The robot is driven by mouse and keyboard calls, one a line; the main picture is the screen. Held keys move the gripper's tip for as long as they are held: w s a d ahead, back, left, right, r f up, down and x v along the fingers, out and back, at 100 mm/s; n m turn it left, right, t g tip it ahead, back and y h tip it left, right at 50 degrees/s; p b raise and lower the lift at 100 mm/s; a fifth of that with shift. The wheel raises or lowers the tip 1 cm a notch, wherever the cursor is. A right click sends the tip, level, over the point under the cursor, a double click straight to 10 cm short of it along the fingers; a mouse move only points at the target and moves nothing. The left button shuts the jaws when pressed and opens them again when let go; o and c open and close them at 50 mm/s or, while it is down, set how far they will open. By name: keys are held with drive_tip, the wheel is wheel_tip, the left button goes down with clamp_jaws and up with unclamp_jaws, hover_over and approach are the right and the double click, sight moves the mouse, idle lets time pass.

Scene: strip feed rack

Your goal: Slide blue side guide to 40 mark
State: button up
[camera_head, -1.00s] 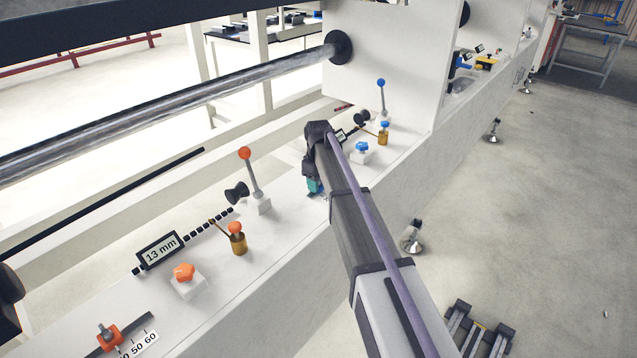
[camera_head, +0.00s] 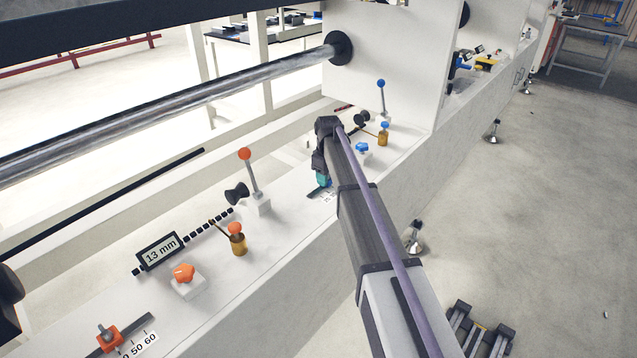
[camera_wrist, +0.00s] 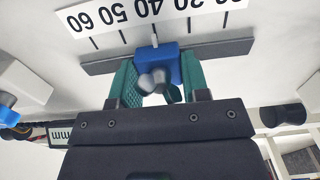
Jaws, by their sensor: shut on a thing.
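My gripper also shows in the head view (camera_head: 323,181), where the arm hides the guide.
An orange guide (camera_head: 109,338) with its own scale sits at the lower left. A display reading 13 mm (camera_head: 160,250), an orange knob (camera_head: 184,272) and an orange-topped lever (camera_head: 249,175) stand along the beam. A blue knob (camera_head: 361,149) and blue-topped lever (camera_head: 381,95) are beyond my gripper.

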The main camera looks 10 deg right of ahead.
drive_tip(key=o, duration=0.9)
wheel_tip(320, 180, up, 6)
drive_tip(key=p, duration=0.6)
drive_tip(key=shift+r, duration=0.15)
drive_tip(key=shift+s+m, duration=0.1)
drive_tip(key=shift+m, duration=0.4)
drive_tip(key=s+a+m, duration=0.2)
drive_tip(key=s+m, duration=0.1)
drive_tip(key=s, duration=1.6)
drive_tip(key=s+a+m, duration=0.2)
drive_tip(key=s+m, duration=0.2)
drive_tip(key=s, duration=1.5)
wheel_tip(320, 180, up, 13)
drive_tip(key=w+p, duration=0.1)
drive_tip(key=p, duration=1.2)
drive_tip(key=shift+w+d, duration=0.25)
drive_tip(key=shift+w, duration=0.05)
